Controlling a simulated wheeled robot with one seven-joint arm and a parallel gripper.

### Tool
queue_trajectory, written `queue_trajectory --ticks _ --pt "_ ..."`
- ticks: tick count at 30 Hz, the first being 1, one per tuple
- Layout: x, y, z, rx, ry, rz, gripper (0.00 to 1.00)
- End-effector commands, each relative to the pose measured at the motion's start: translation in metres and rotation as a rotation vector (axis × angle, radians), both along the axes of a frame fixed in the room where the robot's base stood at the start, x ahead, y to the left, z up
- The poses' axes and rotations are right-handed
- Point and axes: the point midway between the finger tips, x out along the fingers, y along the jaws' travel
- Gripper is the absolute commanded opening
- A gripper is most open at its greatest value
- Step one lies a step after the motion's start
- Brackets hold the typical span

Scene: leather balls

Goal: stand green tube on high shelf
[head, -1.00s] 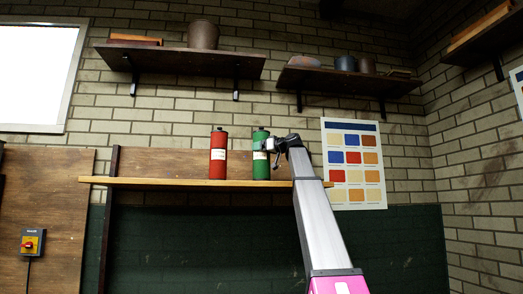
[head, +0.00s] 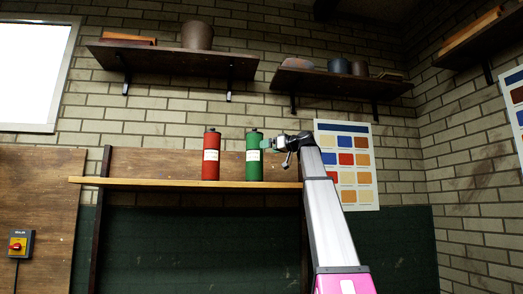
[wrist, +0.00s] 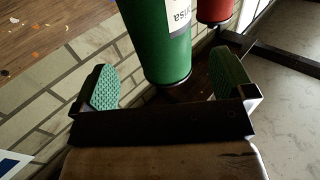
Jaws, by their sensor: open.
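The green tube (head: 254,160), with a white label and dark cap, stands upright on the light wooden shelf (head: 140,184), to the right of the red tube (head: 211,158). My gripper (head: 267,144) is open at the upper right side of the green tube. In the wrist view the green tube (wrist: 158,38) shows ahead of and between the spread green pads of my gripper (wrist: 166,82), with a gap to each pad. Part of the red tube (wrist: 216,8) shows beyond it.
Two dark shelves (head: 165,61) (head: 340,84) hang higher on the brick wall with pots and other items. Another shelf (head: 470,43) is at upper right. A colour chart (head: 347,165) hangs behind my arm. The light shelf is clear left of the red tube.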

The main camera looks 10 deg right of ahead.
Motion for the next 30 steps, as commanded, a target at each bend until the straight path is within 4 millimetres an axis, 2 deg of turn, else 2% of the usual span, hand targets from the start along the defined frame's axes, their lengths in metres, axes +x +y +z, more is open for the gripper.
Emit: queue_trajectory --ticks 3,9,30 --pt "-0.013 -0.012 0.0 0.0 0.0 0.0 1.0" --pt "-0.021 -0.02 0.0 0.0 0.0 0.0 1.0" --pt "-0.021 -0.021 0.0 0.0 0.0 0.001 1.0"
